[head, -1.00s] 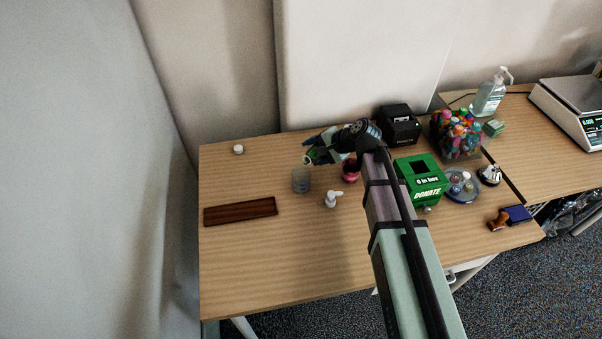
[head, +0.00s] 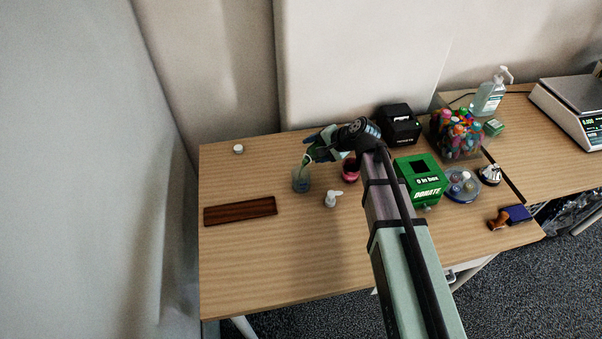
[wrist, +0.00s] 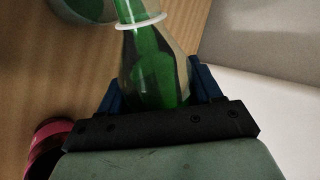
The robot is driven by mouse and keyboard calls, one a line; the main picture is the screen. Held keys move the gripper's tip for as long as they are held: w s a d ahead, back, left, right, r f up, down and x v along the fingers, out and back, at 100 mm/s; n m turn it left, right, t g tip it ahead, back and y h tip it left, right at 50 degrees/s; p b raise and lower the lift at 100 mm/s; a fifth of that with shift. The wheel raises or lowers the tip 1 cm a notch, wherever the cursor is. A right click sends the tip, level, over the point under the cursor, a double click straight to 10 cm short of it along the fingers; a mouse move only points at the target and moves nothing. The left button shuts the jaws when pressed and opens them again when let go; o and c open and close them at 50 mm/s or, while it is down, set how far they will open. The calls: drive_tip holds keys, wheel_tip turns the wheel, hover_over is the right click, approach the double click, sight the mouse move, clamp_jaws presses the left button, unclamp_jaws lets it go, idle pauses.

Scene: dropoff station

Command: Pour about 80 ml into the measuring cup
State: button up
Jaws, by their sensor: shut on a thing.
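My gripper (head: 326,146) is shut on a clear bottle (wrist: 155,62) of green liquid, with a blue finger on each side of it. The bottle is tipped, and green liquid reaches into its neck past a pale collar. In the head view its neck is just above the measuring cup (head: 301,184), a small clear cup on the table. The cup's rim also shows in the wrist view (wrist: 84,14), cut off by the top edge. The bottle's mouth is out of the wrist view. I cannot tell the level in the cup.
A white pump head (head: 331,200) stands close right of the cup, and a pink container (head: 350,171) is under my arm. A green donation box (head: 425,184) and a black printer (head: 398,127) are right. A dark wooden strip (head: 240,211) lies left; the front table is clear.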

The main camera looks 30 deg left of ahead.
drive_tip(key=shift+w, duration=0.2)
drive_tip(key=shift+w+r, duration=0.1)
drive_tip(key=shift+r+n+t+p, duration=0.35)
drive_tip(key=shift+r+t, duration=0.1)
drive_tip(key=shift+t, duration=0.15)
idle(2.2)
drive_tip(key=shift+w+f+m+g, duration=0.2)
drive_tip(key=shift+f+m+g, duration=0.45)
drive_tip(key=shift+f+g, duration=0.45)
drive_tip(key=shift+r+g, duration=0.15)
drive_tip(key=shift+g, duration=0.15)
drive_tip(key=shift+s, duration=0.1)
drive_tip(key=shift+r+m+g, duration=0.15)
drive_tip(key=shift+m+g, duration=0.25)
drive_tip(key=shift+y, duration=0.3)
drive_tip(key=shift+g, duration=0.4)
